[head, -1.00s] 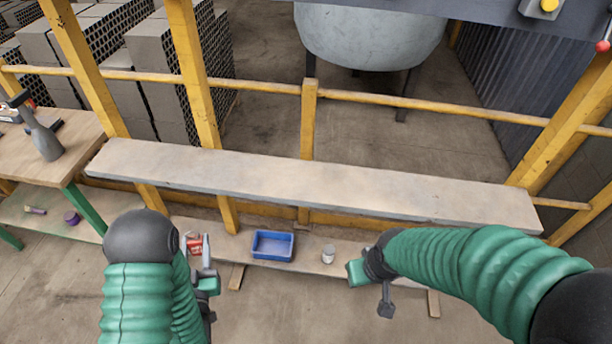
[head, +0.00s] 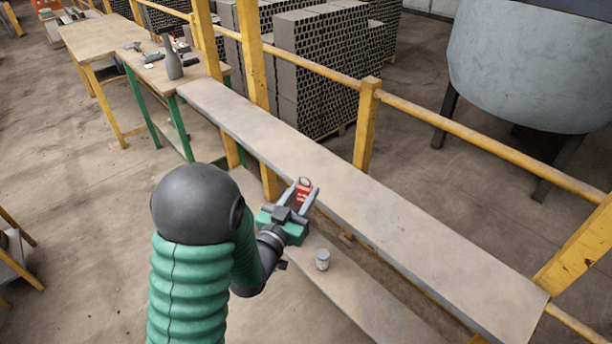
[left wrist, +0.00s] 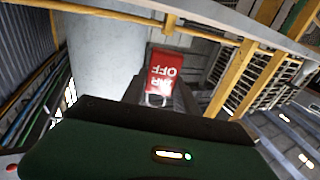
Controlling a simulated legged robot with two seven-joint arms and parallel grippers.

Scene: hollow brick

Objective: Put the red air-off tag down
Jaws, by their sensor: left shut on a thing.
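The red air-off tag (head: 303,193) is between the fingertips of my left gripper (head: 300,197), which is shut on it. In the head view the tag is at the near edge of the long upper plank (head: 380,205); I cannot tell whether it touches the plank. In the left wrist view the tag (left wrist: 163,70) shows its white "AIR OFF" lettering upside down, with a pale loop at its lower end. My right gripper is not in view.
A yellow post (head: 366,125) and rail run behind the upper plank, whose top is clear. A bench (head: 150,65) with a grey bottle (head: 172,60) stands at upper left.

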